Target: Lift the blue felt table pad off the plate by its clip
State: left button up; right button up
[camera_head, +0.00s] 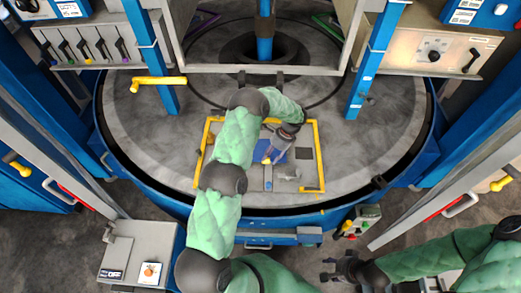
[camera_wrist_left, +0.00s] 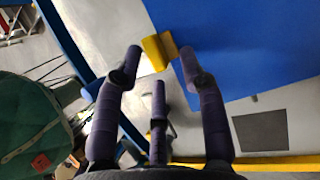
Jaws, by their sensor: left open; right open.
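The blue felt pad (camera_head: 277,153) lies inside a yellow frame on the round grey plate (camera_head: 150,140). My left arm and hand cover part of it. In the left wrist view the pad (camera_wrist_left: 240,45) fills the upper right. Its yellow clip (camera_wrist_left: 154,52) is at the pad's left edge, between the tips of my left gripper's fingers. My left gripper (camera_wrist_left: 160,62) is open, with visible gaps beside the clip; I cannot tell whether any finger touches it. My right gripper (camera_head: 338,270) is open and empty at the bottom, away from the plate.
The yellow frame (camera_head: 320,155) borders the work area. A dark grey square (camera_head: 304,154) lies right of the pad. Blue posts (camera_head: 366,75) stand behind on both sides. A yellow handle (camera_head: 158,82) juts out at the left. A control box (camera_head: 140,255) stands at the lower left.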

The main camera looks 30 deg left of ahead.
pick_arm(q)
grip_shut()
jog(key=shift+r, duration=0.1)
dwell(0.3)
